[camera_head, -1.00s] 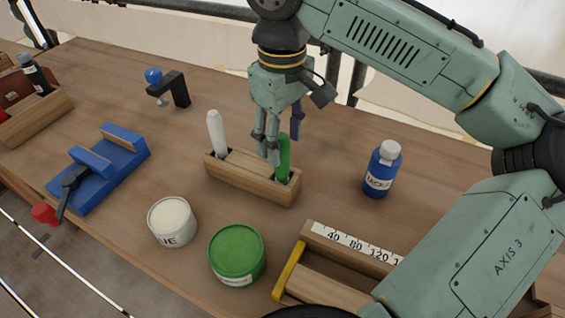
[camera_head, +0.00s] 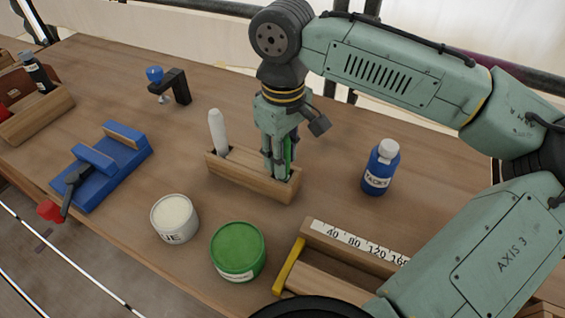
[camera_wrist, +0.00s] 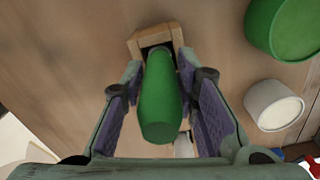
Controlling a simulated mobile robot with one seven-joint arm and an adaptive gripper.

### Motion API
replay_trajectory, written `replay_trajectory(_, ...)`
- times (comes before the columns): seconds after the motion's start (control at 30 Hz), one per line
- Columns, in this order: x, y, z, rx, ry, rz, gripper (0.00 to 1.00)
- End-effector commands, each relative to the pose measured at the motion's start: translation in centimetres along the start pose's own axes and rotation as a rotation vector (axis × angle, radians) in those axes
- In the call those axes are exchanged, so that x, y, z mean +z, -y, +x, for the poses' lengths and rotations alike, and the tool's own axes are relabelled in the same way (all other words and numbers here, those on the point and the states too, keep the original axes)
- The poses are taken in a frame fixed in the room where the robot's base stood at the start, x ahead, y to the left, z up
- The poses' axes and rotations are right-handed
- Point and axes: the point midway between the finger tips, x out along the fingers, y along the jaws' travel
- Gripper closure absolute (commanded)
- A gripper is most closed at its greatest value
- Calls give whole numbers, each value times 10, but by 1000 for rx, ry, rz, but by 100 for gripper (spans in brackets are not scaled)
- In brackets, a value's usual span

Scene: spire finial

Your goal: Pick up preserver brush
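The green-handled brush, which I take for the preserver brush (camera_head: 288,150), stands in the right end of a wooden holder (camera_head: 235,180). In the wrist view its green handle (camera_wrist: 160,100) points up toward the camera between my two purple-padded fingers. My gripper (camera_head: 280,176) points down over the right end of the holder, its fingers on both sides of the handle. Narrow gaps show between the pads and the handle, so my gripper is open around it. The brush's lower end is hidden in the holder.
A white-handled brush (camera_head: 217,130) stands in the holder's left end. A white tin (camera_head: 174,218) and a green tin (camera_head: 237,252) stand in front. A blue bottle (camera_head: 381,166) is to the right, a blue clamp-like fixture (camera_head: 105,165) to the left. Bare bench lies behind the holder.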

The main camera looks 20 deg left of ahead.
Motion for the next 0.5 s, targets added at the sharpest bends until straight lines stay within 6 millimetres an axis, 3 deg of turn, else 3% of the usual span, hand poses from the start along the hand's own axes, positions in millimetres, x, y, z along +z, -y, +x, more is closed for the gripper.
replay_trajectory(0.37, 0, 0, 0, 0, 0, 0, 100)
replay_trajectory(0.5, 0, 0, 0, 0, 0, 0, 100)
